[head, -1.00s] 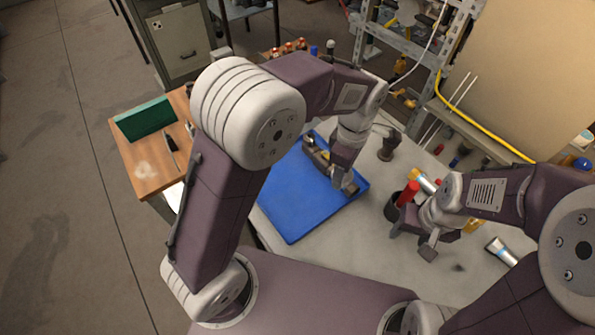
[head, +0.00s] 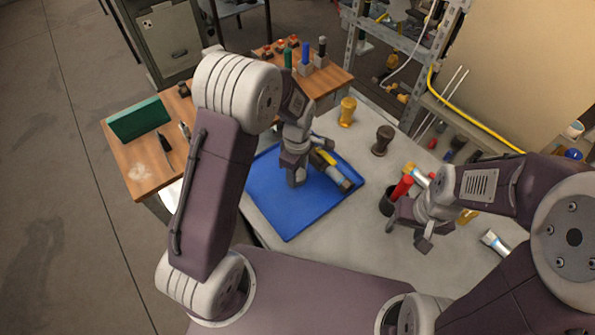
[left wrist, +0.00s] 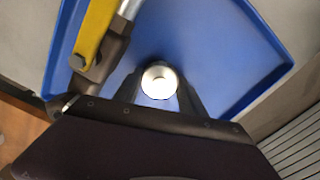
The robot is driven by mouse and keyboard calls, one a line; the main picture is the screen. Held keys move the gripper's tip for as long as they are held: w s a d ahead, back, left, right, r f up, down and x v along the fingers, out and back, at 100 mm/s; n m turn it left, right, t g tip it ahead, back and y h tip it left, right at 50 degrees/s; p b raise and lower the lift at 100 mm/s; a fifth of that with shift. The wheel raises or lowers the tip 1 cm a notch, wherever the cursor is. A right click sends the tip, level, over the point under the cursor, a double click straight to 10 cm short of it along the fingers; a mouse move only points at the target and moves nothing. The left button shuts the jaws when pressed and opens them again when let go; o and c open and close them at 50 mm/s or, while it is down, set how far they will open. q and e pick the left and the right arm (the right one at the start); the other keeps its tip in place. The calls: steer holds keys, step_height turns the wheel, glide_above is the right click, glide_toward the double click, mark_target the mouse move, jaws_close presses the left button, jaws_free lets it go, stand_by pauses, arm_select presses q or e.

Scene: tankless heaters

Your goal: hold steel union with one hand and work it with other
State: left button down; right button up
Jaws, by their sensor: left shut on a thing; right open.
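My left gripper (head: 296,178) is over the blue tray (head: 289,221), pointing down. In the left wrist view, its jaws (left wrist: 158,92) are shut on a round, shiny metal piece, the steel union (left wrist: 158,80), seen end-on. In the head view the gripper hides the union. A tool with a yellow handle (head: 326,158) and grey metal lies in the tray to the right of this gripper; it also shows at the upper left of the left wrist view (left wrist: 97,27). My right gripper (head: 407,235) is open and empty over the grey table, right of the tray.
A dark cup (head: 387,202) with red-handled and yellow tools stands just behind my right gripper. A yellow object (head: 347,112) and a dark one (head: 382,140) stand behind the tray. A silver-blue tube (head: 495,243) lies at right. The front table strip is clear.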

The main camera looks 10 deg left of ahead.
mark_target(298, 174)
arm_select(q)
steer(key=c, duration=0.7)
jaws_free()
steer(key=shift+f, duration=0.1)
steer(key=shift+o, duration=0.2)
step_height(298, 174, up, 12)
steer(key=s+a+f+m, duration=0.1)
steer(key=s+a+m, duration=0.1)
steer(key=s+m, duration=0.2)
steer(key=s+a+f+m, duration=0.2)
steer(key=s+m, duration=0.3)
steer(key=s+a+f+m+t, duration=0.1)
steer(key=s+a+f+m, duration=0.1)
steer(key=s+m, duration=0.2)
steer(key=shift+s+m+p, duration=0.2)
steer(key=shift+m+p, duration=0.2)
steer(key=shift+m, duration=0.4)
